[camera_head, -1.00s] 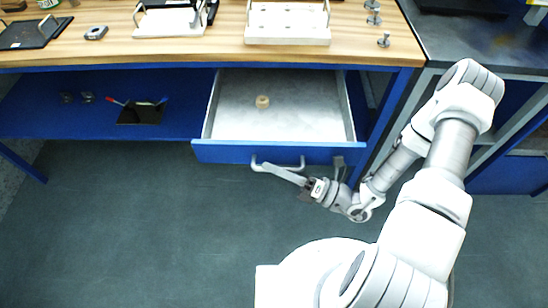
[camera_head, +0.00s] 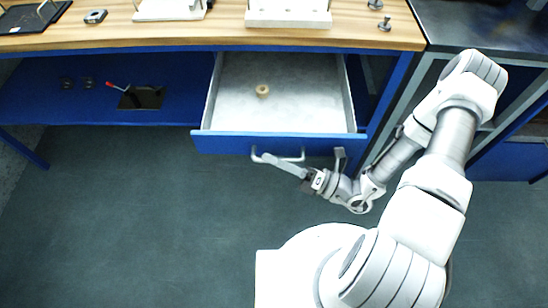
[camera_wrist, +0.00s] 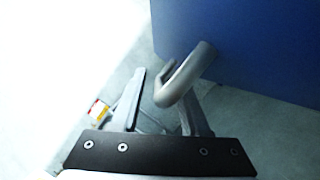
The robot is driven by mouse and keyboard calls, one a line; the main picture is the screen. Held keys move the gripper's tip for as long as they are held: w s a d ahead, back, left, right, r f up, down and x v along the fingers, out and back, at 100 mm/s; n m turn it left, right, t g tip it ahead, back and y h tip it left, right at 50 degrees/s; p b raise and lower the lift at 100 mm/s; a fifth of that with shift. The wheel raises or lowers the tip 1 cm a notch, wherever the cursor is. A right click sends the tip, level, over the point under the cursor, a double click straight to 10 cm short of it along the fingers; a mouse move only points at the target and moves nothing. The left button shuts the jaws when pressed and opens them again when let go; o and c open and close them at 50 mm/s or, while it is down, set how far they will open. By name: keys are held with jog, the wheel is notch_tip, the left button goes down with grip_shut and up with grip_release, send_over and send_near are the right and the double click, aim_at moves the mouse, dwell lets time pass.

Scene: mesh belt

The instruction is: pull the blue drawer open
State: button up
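The blue drawer (camera_head: 270,143) is pulled well out from under the wooden bench; its pale inside shows. A grey bar handle (camera_head: 291,158) is on its front. My gripper (camera_head: 300,156) is at the right part of the handle, its two fingers spread wide. In the wrist view the curved handle (camera_wrist: 186,76) passes in front of the right finger, with the left finger apart from it. My gripper (camera_wrist: 160,85) is open there; whether the right finger touches the handle I cannot tell. The blue drawer front (camera_wrist: 250,45) fills the upper right.
A small tan ring (camera_head: 262,90) lies in the drawer. The wooden benchtop (camera_head: 215,30) holds trays and small metal parts. The floor (camera_head: 130,220) in front is clear.

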dwell(0.4)
jog(key=b+v, duration=0.3)
jog(key=v, duration=1.4)
jog(key=shift+d, duration=0.25)
